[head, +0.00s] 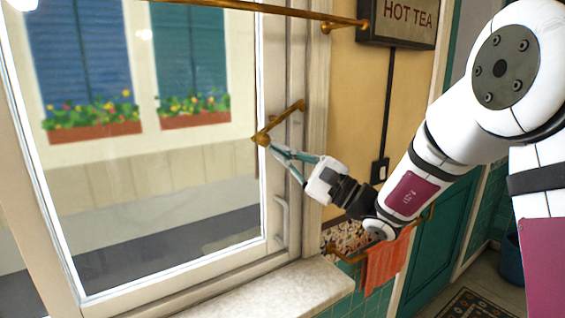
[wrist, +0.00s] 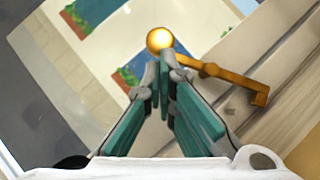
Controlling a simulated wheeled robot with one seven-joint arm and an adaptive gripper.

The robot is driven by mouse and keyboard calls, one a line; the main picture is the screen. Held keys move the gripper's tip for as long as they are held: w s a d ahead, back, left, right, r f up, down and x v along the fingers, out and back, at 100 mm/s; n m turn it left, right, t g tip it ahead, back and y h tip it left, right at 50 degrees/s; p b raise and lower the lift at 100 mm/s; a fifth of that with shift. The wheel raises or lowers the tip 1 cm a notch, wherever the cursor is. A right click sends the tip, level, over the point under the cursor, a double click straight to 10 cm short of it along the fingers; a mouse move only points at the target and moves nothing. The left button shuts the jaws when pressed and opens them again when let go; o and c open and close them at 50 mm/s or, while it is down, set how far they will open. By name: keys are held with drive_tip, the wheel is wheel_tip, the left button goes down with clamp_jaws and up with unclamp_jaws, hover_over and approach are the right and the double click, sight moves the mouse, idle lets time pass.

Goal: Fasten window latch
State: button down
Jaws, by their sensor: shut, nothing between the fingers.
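The window latch (head: 279,122) is a brass lever on the right side of the window frame. In the head view it slants from a knob at its lower left up to a hooked end at its upper right. In the wrist view the latch (wrist: 222,75) runs from a round, shiny knob at the left to a bent end at the right. My gripper (head: 272,149) is shut and empty, with its fingertips right by the knob. In the wrist view the fingertips (wrist: 158,62) lie just below the knob; I cannot tell whether they touch it.
The window (head: 150,190) has a white frame and a pale handle (head: 282,220) below the latch. A brass rod (head: 270,10) crosses above. A sill (head: 270,292) lies below. An orange towel (head: 384,262) hangs on a rail under my arm. A "HOT TEA" sign (head: 405,22) is at the upper right.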

drive_tip(key=shift+s+a+r+m+t+p, duration=0.35)
drive_tip(key=shift+s+a+r+m, duration=0.3)
drive_tip(key=shift+a, duration=0.25)
drive_tip(key=shift+r, duration=0.1)
drive_tip(key=shift+w, duration=0.1)
